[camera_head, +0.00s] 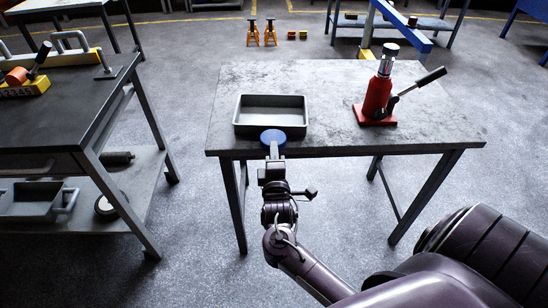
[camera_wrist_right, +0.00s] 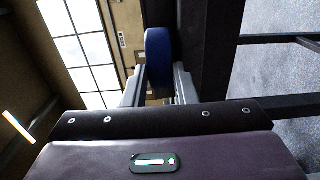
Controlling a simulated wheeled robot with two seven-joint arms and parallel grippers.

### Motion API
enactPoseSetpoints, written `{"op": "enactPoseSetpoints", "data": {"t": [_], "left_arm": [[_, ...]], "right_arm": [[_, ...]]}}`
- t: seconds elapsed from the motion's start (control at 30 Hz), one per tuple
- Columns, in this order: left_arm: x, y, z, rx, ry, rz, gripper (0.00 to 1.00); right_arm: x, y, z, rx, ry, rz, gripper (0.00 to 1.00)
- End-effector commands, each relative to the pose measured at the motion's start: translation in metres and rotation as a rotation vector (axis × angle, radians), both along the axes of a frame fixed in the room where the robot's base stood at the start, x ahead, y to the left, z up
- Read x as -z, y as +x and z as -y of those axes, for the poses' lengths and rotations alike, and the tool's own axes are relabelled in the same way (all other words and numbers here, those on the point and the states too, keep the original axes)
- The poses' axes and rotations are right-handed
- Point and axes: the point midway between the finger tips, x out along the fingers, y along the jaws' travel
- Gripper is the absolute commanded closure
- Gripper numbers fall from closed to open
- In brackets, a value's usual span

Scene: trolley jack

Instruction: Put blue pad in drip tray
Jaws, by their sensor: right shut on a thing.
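The blue pad (camera_head: 272,136) is a round blue disc. My right gripper (camera_head: 273,152) is shut on it and holds it at the front edge of the table, just in front of the drip tray. In the right wrist view the blue pad (camera_wrist_right: 158,58) stands on edge between the two fingers of the right gripper (camera_wrist_right: 158,88). The drip tray (camera_head: 304,116) is a grey rectangular open tray, empty as far as I see, at the left of the table top. The pad is outside the tray, near its front wall. My left gripper is not in view.
A red bottle jack (camera_head: 376,100) with a black-tipped lever stands at the right of the grey table (camera_head: 330,142). A dark workbench (camera_head: 80,105) with tools stands at the left. Orange jack stands (camera_head: 261,33) are on the floor behind. The table's middle is clear.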

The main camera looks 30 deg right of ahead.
Motion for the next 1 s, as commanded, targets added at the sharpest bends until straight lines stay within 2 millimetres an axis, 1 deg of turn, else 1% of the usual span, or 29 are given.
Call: {"op": "enactPoseSetpoints", "data": {"t": [0.03, 0.1, 0.33, 0.47, 0.5, 0.63, 1.0], "left_arm": [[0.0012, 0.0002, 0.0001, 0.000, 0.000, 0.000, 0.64], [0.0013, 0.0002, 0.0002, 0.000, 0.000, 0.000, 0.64], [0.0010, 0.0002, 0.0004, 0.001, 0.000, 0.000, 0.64], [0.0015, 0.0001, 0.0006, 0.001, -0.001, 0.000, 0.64], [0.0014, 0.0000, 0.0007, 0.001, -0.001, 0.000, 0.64], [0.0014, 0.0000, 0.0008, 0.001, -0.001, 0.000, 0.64], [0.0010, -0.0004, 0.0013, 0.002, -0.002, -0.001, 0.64]], "right_arm": [[0.0048, 0.0003, 0.0001, 0.000, -0.001, 0.002, 1.00], [0.0082, 0.0003, 0.0001, 0.000, 0.000, 0.002, 1.00], [0.0079, 0.0004, 0.0001, 0.000, 0.000, 0.004, 1.00], [0.0109, 0.0004, 0.0001, 0.000, -0.001, 0.003, 1.00], [0.0113, 0.0002, 0.0000, 0.000, 0.000, 0.002, 0.71], [0.0112, 0.0002, 0.0000, 0.000, 0.000, 0.002, 0.54], [0.0086, -0.0015, -0.0010, -0.001, 0.000, 0.000, 0.53]]}}
